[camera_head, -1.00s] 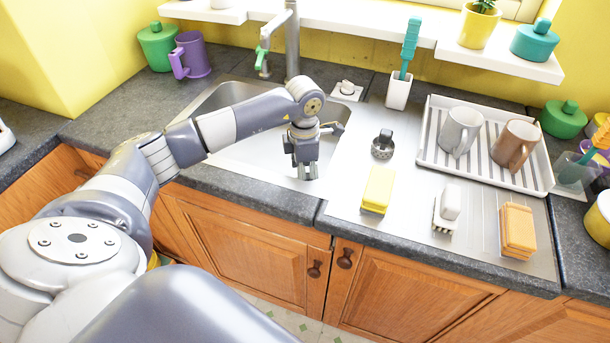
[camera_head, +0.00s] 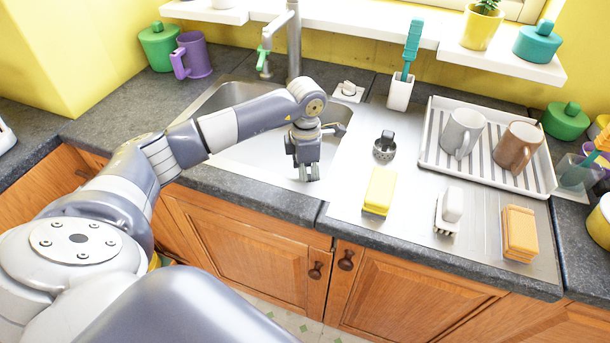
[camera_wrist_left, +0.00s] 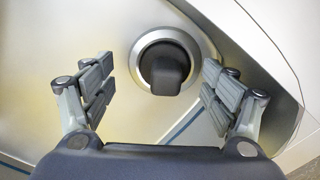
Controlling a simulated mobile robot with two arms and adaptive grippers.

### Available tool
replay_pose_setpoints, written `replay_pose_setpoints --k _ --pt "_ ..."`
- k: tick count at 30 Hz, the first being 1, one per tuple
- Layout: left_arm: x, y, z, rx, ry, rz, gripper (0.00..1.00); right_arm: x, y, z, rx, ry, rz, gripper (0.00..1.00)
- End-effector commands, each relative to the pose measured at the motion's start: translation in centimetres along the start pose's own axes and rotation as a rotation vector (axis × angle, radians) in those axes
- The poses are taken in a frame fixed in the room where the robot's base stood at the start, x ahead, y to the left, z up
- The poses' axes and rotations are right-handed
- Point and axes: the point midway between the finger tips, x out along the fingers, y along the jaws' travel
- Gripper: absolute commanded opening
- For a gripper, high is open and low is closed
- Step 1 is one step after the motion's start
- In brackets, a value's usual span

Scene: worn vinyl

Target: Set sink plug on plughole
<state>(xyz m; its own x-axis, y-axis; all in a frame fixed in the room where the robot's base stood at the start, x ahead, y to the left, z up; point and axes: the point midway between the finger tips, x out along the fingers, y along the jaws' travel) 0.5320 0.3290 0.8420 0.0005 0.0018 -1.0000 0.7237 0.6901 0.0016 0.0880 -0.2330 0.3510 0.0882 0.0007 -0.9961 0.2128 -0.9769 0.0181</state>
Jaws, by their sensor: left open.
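The sink plug (camera_wrist_left: 166,70) is dark with a raised grip. In the left wrist view it sits inside the round metal rim of the plughole (camera_wrist_left: 139,54); whether it is fully flush I cannot tell. My left gripper (camera_wrist_left: 160,90) is open, its fingers to either side of the plug and apart from it. In the head view the left gripper (camera_head: 308,172) points down into the right part of the sink basin (camera_head: 245,155). The plug and plughole are hidden there behind the gripper and arm. My right gripper is out of view.
A metal scrubber with a dark knob (camera_head: 385,148), a yellow sponge (camera_head: 379,191), a white brush (camera_head: 448,211) and an orange block (camera_head: 519,232) lie on the drainboard. A rack (camera_head: 430,155) holds two mugs. The tap (camera_head: 293,45) stands behind the basin.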

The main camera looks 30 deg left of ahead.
Motion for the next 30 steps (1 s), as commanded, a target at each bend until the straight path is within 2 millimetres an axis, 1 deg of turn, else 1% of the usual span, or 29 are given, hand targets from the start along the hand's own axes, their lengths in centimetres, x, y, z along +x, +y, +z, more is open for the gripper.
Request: replay_pose_setpoints --k 1,7,13,30 --pt "0.0 -0.7 0.4 0.012 -0.005 -0.015 0.94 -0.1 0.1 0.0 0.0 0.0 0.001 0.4" --pt "-0.9 -0.7 0.4 0.012 -0.005 -0.014 0.92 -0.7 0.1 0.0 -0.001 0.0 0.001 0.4" --pt "-2.0 -0.6 0.4 0.011 -0.006 -0.012 0.92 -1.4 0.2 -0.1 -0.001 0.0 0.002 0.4" --pt "-4.9 -0.5 0.4 0.01 -0.007 -0.012 0.99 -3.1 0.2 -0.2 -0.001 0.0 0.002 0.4"
